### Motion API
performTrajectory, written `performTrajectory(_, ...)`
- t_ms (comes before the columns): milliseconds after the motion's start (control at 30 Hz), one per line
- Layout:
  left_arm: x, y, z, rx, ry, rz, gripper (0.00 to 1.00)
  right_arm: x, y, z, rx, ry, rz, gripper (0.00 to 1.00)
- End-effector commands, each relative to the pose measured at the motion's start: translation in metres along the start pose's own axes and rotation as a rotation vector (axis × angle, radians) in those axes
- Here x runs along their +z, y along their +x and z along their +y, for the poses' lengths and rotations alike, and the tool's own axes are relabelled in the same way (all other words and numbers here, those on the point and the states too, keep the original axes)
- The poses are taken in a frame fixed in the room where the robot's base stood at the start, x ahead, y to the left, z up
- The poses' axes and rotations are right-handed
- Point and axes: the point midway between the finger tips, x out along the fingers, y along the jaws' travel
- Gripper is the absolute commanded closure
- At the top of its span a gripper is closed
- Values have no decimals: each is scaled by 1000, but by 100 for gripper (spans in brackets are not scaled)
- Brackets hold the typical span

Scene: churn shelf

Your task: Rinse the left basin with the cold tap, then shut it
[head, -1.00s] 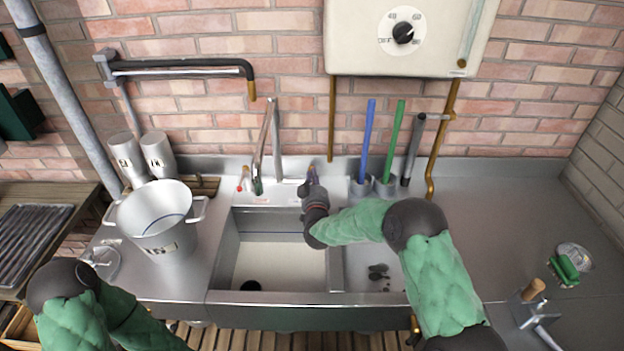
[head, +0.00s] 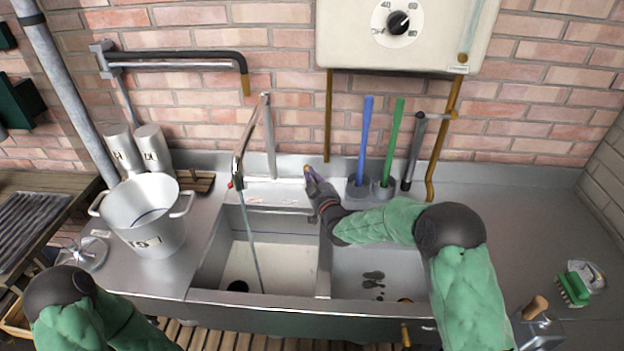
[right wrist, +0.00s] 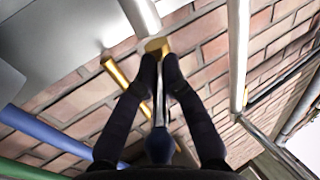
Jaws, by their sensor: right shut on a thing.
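The steel spout (head: 250,130) stands behind the sink, and a thin water stream (head: 254,245) falls from it into the left basin (head: 275,262). A dark drain shows in the basin floor. My right gripper (head: 311,178) is shut on the cold tap (right wrist: 158,145) behind the basin's right side. In the right wrist view the tap's chrome stem and blue ball show between the fingers, with a brass piece at the fingertips. Most of the tap is hidden in the head view. A red-marked tap (head: 230,185) shows partly behind the spout's end. My left gripper is out of view.
A metal pot (head: 150,232) and two canisters (head: 139,155) stand left of the sink. Blue (head: 364,140) and green (head: 393,142) handles stand upright close to my right forearm. A right basin (head: 372,262) lies under that arm. The far right counter is mostly clear.

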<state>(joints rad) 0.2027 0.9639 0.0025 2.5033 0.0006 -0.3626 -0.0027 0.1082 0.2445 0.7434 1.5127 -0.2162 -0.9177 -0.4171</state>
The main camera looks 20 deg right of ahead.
Motion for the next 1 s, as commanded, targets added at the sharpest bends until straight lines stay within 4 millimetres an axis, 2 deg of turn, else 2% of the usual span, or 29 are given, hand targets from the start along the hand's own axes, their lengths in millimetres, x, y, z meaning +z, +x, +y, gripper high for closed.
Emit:
performTrajectory(33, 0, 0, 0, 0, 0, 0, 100, -5, 1, 2, 0, -3, 10, 100)
performTrajectory(300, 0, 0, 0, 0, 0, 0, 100, -6, 1, 2, -1, -2, 10, 100)
performTrajectory(333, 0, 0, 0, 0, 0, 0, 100, -6, 1, 2, 0, -2, 10, 80)
performTrajectory(400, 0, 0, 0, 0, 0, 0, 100, -5, 1, 2, 0, -2, 9, 65)
performTrajectory(767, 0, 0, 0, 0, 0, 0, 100, -4, 0, 1, -1, -1, 3, 65)
performTrajectory(867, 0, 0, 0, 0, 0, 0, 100, -12, 1, 3, -1, -1, 4, 65)
performTrajectory(1000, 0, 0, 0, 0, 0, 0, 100, -34, 0, 7, -1, -1, 6, 65)
